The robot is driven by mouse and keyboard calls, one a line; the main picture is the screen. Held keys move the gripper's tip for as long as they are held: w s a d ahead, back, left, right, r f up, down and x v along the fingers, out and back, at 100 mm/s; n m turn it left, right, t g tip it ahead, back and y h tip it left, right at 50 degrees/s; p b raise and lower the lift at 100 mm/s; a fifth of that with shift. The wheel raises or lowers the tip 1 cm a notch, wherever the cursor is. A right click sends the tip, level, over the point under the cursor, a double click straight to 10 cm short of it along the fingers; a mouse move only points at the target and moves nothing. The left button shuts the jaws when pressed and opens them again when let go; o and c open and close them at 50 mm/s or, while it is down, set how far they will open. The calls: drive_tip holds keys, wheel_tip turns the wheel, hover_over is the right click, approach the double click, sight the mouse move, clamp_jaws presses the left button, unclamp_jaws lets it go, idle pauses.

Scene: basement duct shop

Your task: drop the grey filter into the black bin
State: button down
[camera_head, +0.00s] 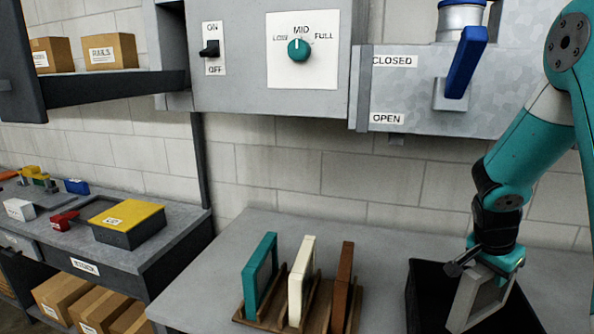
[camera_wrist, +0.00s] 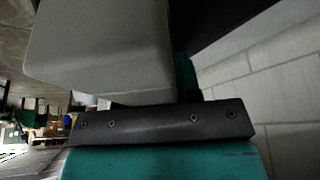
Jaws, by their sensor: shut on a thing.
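The grey filter (camera_head: 465,300) is a square frame held tilted in my gripper (camera_head: 484,268) at the lower right of the head view. My gripper is shut on its upper edge. In the wrist view the filter (camera_wrist: 100,50) fills the upper left as a pale grey block, right against the jaw (camera_wrist: 160,122). The black bin (camera_head: 425,285) stands on the bench, behind and below the filter in the head view. The filter overlaps the bin's opening in the picture; its exact height over the rim cannot be told.
A wooden rack (camera_head: 247,318) holds a teal filter (camera_head: 259,275), a cream filter (camera_head: 301,280) and a brown filter (camera_head: 342,287) left of the bin. A grey cabinet with a blue lever (camera_head: 466,62) hangs above. A lower bench (camera_head: 165,240) stands at left.

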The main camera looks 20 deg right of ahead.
drive_tip(key=shift+f, duration=0.5)
drive_tip(key=c, duration=0.7)
unclamp_jaws()
drive_tip(key=shift+c, duration=0.2)
drive_tip(key=shift+a+r, duration=0.1)
drive_tip(key=shift+r, duration=0.05)
